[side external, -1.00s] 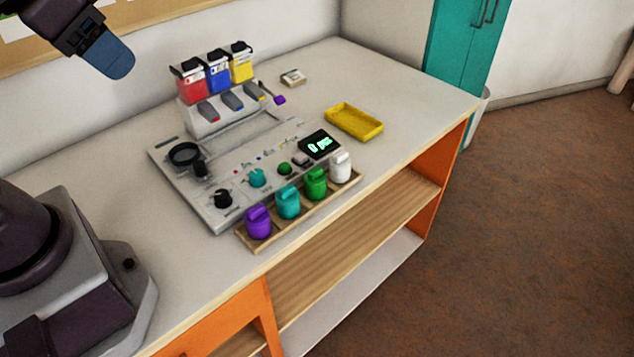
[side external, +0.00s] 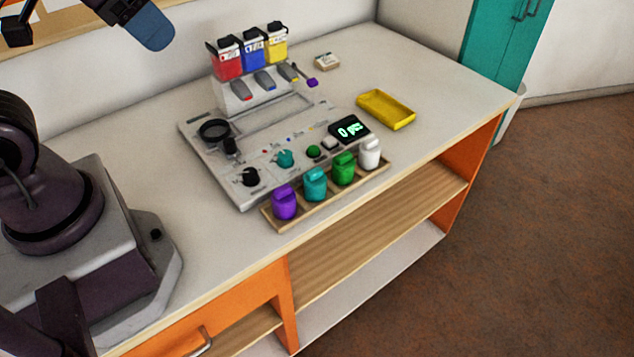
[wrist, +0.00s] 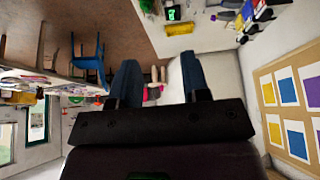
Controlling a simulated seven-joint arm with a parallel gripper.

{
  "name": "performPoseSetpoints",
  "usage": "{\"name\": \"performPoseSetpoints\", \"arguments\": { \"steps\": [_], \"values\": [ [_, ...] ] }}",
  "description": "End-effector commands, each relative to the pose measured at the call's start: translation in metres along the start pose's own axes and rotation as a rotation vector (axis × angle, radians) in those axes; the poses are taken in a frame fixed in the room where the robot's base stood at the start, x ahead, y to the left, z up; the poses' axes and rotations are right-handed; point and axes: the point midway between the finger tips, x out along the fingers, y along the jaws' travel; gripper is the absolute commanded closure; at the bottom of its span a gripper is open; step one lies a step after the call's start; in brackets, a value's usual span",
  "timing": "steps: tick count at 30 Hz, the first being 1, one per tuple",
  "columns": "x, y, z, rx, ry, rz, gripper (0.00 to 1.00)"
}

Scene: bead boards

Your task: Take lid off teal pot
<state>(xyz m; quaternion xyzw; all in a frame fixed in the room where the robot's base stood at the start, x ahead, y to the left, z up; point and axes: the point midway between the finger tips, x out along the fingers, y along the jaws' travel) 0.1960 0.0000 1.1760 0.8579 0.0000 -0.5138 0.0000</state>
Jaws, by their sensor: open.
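The teal pot (side external: 316,187) stands upright in the side view, second from left in a row of lidded pots, between the purple pot (side external: 284,204) and the green pot (side external: 343,169). Its teal lid (side external: 316,173) with a raised grip sits on top. My gripper shows in the wrist view (wrist: 160,80) with two blue fingers spread apart and nothing between them. In the side view only a blue fingertip part (side external: 150,28) shows at the top left, high above the bench and well away from the pot. I cannot make out the teal pot in the wrist view.
The pots, with a white one (side external: 370,153) at the right end, stand in a wooden tray (side external: 290,222) at the bench's front edge. Behind is a grey panel (side external: 232,187) with knobs and coloured hoppers (side external: 253,53). A yellow tray (side external: 386,109) lies right.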

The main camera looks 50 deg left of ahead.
Motion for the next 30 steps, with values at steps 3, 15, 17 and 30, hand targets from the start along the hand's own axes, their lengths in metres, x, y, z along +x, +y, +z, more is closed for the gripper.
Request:
{"name": "performPoseSetpoints", "arguments": {
  "steps": [3,15,17,30],
  "values": [
    [0.0,0.0,0.0,0.0,0.0,0.0,0.57],
    [0.0,0.0,0.0,0.0,0.0,0.0,0.55],
    [0.0,0.0,0.0,0.0,0.0,0.0,0.41],
    [0.015,0.002,0.002,0.011,-0.075,0.004,0.36]
  ]
}}
